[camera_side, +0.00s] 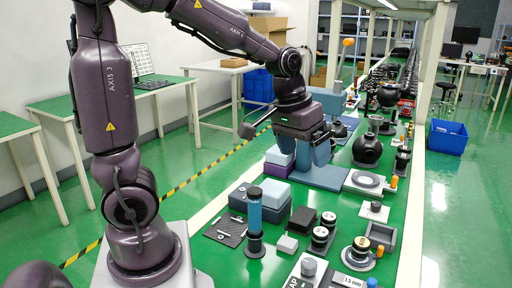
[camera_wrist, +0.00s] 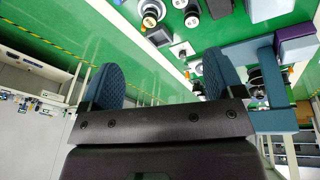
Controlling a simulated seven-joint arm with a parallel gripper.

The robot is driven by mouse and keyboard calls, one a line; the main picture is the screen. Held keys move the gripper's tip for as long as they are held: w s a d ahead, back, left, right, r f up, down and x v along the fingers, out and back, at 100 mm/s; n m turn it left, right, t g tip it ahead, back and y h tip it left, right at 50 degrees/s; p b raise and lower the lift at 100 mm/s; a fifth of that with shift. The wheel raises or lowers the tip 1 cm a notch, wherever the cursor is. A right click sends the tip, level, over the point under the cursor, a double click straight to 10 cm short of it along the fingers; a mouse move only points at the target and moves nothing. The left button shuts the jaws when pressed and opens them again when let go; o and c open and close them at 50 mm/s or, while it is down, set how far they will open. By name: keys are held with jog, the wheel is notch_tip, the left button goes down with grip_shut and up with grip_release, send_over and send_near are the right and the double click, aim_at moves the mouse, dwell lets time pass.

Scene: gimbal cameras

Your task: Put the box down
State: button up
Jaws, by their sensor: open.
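My gripper (camera_side: 312,154) is above the green bench in the side view, its blue fingers pointing down and apart. The wrist view shows the same open gripper (camera_wrist: 160,84) with no box between its fingers. The light box (camera_wrist: 268,9) and the purple box (camera_wrist: 297,46) also appear at the upper right of the wrist view, outside the fingers. The fingers partly hide what is behind them.
A blue stand (camera_side: 325,176) is by the gripper. A dark grey-blue box (camera_side: 275,207), a blue cylinder (camera_side: 254,212) and several black parts are in front. Bare green bench shows between the items.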

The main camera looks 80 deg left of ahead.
jog(key=s+d+r+m+t, duration=0.1)
jog(key=s+d+r+m, duration=0.1)
jog(key=s, duration=0.3)
jog(key=s+d+r+m+t, duration=0.1)
jog(key=s+d+r+m, duration=0.1)
jog(key=s+d, duration=0.2)
jog(key=s, duration=0.2)
jog(key=shift+s+r+t, duration=0.3)
jog(key=shift+r, duration=0.05)
jog(key=shift+d, duration=0.1)
